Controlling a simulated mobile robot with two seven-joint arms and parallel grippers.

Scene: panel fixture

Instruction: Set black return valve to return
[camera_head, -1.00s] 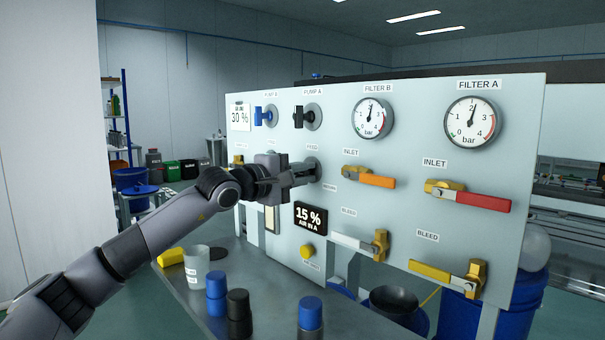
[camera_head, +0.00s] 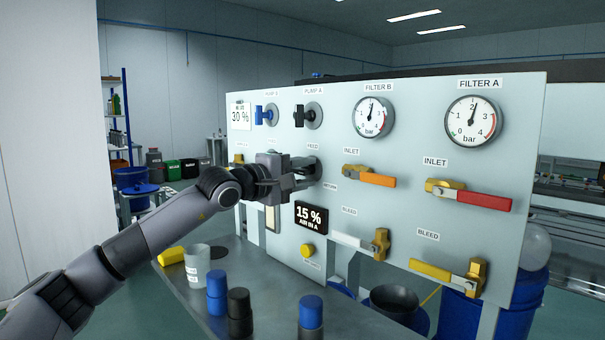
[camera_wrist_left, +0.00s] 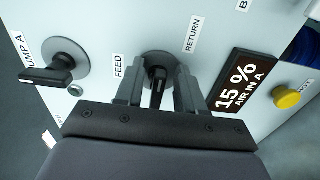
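The black return valve's handle (camera_wrist_left: 158,88) stands out from a round grey plate (camera_wrist_left: 165,60) on the panel, between the FEED label (camera_wrist_left: 118,67) and the RETURN label (camera_wrist_left: 193,34). My left gripper (camera_wrist_left: 158,92) is open, with one finger on each side of the handle and a visible gap on both sides. In the head view my left gripper (camera_head: 305,174) is at the panel and hides most of this valve. My right gripper is not in view.
Above are a blue valve (camera_head: 266,115) and the black PUMP A valve (camera_head: 308,116). Inlet levers in orange (camera_head: 376,180) and red (camera_head: 483,202) are to the right. A 15 % display (camera_head: 310,217) and yellow button (camera_head: 307,250) are below. Bottles (camera_head: 238,312) stand on the bench.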

